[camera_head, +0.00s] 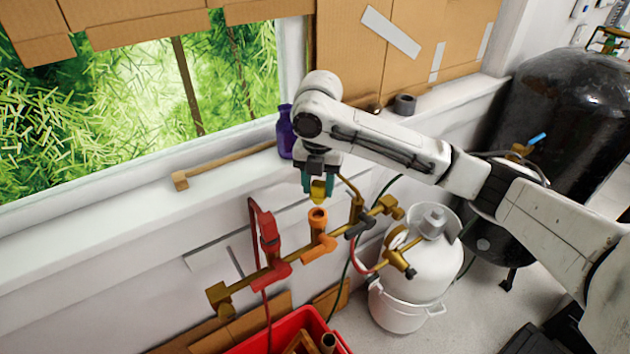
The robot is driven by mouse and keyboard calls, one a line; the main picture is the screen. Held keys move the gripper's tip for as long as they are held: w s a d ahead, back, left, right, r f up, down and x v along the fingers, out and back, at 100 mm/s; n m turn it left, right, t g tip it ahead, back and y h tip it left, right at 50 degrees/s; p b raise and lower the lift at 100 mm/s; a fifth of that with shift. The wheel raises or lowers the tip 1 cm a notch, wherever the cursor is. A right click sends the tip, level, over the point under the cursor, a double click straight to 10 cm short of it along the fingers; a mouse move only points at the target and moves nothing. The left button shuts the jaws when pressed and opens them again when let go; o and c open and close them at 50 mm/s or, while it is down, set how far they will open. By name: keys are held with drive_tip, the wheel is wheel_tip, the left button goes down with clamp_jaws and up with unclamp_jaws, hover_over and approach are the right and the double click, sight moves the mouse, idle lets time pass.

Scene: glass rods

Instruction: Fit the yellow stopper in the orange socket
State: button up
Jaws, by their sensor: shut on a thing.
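My gripper (317,184) is shut on the yellow stopper (318,193), which points downward between the teal fingertips. The orange socket (318,217) opens upward on a brass pipe just below the stopper. A small gap seems to show between the stopper's lower end and the socket's rim. The stopper looks roughly above the socket's mouth, but I cannot tell exact alignment from this single view. The stopper's upper part is hidden by the fingers.
A red valve fitting (270,235) stands left of the socket on the same brass pipe. A purple bottle (285,132) stands on the sill behind. A white gas cylinder (415,275) is at right, and a red crate (290,328) is below.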

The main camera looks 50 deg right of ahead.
sight(318, 203)
drive_tip(key=shift+f+b, duration=1.8)
drive_tip(key=shift+f, duration=0.75)
drive_tip(key=shift+f, duration=0.6)
drive_tip(key=o, duration=0.8)
drive_tip(key=shift+r+p, duration=2.8)
drive_tip(key=shift+r, duration=2.75)
drive_tip(key=shift+w, duration=0.1)
